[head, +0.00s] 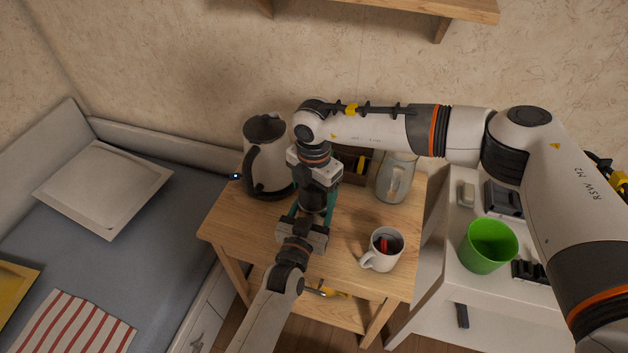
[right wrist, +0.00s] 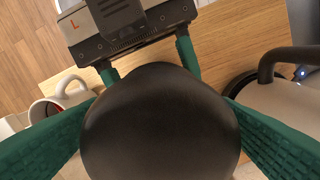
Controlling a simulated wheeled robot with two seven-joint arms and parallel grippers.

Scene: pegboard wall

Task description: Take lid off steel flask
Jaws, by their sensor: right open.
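The steel flask shows in the right wrist view mainly as its round black lid (right wrist: 160,120), which hides the body below. In the head view the flask is mostly hidden by my grippers. My right gripper (head: 314,200) points down from above, open, with a green finger on each side of the lid. My left gripper (head: 312,208) comes in from the front, with its green fingers on either side of the flask. It also shows in the right wrist view (right wrist: 148,65). Its finger contact is hidden under the lid.
On the wooden table (head: 345,255), a kettle (head: 262,165) stands left, a glass jug (head: 393,180) back right, and a white mug (head: 384,249) with a red item in front right. A green cup (head: 487,247) is on the white cabinet. The bed (head: 165,235) is left.

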